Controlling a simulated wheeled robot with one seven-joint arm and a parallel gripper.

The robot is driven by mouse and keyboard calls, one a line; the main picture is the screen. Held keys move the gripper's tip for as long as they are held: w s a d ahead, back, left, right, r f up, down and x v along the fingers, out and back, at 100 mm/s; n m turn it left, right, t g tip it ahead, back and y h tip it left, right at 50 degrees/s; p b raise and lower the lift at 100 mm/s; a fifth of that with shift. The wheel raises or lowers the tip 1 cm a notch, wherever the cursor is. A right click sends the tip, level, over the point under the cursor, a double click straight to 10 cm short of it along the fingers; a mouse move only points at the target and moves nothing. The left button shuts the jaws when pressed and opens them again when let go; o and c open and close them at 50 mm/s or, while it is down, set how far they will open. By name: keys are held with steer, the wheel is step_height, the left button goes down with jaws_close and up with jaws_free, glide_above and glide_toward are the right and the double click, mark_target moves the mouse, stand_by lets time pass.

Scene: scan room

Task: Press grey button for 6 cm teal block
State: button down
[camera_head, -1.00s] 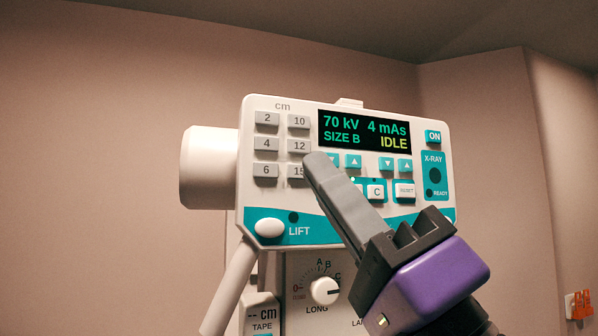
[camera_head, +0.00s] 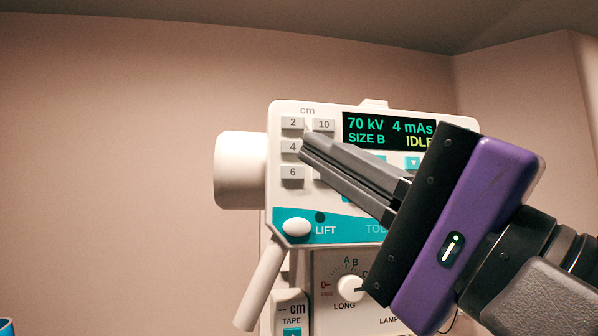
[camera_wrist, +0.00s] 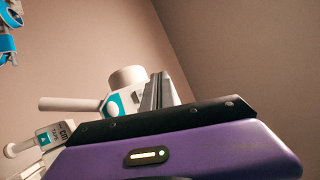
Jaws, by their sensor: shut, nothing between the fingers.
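The control panel (camera_head: 290,218) is a white box with a teal band and a column of grey cm buttons. The grey 6 button (camera_head: 292,172) shows on the left, below the grey 4 button (camera_head: 291,147) and the 2 button (camera_head: 292,123). The display (camera_head: 385,133) reads 70 kV, 4 mAs, SIZE B, with IDLE partly covered. My gripper (camera_head: 305,147) is shut and empty. In the head view its tips overlap the panel just right of the 4 button, above and right of the 6; contact cannot be told. It hides the 12 and 15 buttons. No teal block is in view.
A LIFT button (camera_head: 297,227) sits low on the panel. Below are the LONG dial (camera_head: 350,288) and the TAPE unit (camera_head: 291,309). A white cylinder (camera_head: 240,170) and a slanted handle (camera_head: 262,285) stick out left. The wall space further left is clear.

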mark_target(304, 175)
steer(key=shift+w+a+b, duration=0.3)
steer(key=shift+w+a, duration=0.1)
steer(key=shift+w, duration=1)
steer(key=shift+w+a+b, duration=0.35)
steer(key=shift+w+a, duration=0.1)
steer(key=shift+w, duration=1)
steer(key=shift+w+a+b, duration=0.3)
steer(key=shift+w+a, duration=0.1)
steer(key=shift+w, duration=1)
steer(key=shift+w, duration=0.15)
steer(key=shift+w+a, duration=0.15)
steer(key=shift+w, duration=0.1)
steer(key=shift+w+a+p, duration=0.1)
steer(key=shift+w+p, duration=0.2)
steer(key=shift+w, duration=0.05)
steer(key=shift+s+d, duration=0.25)
steer(key=shift+s, duration=0.5)
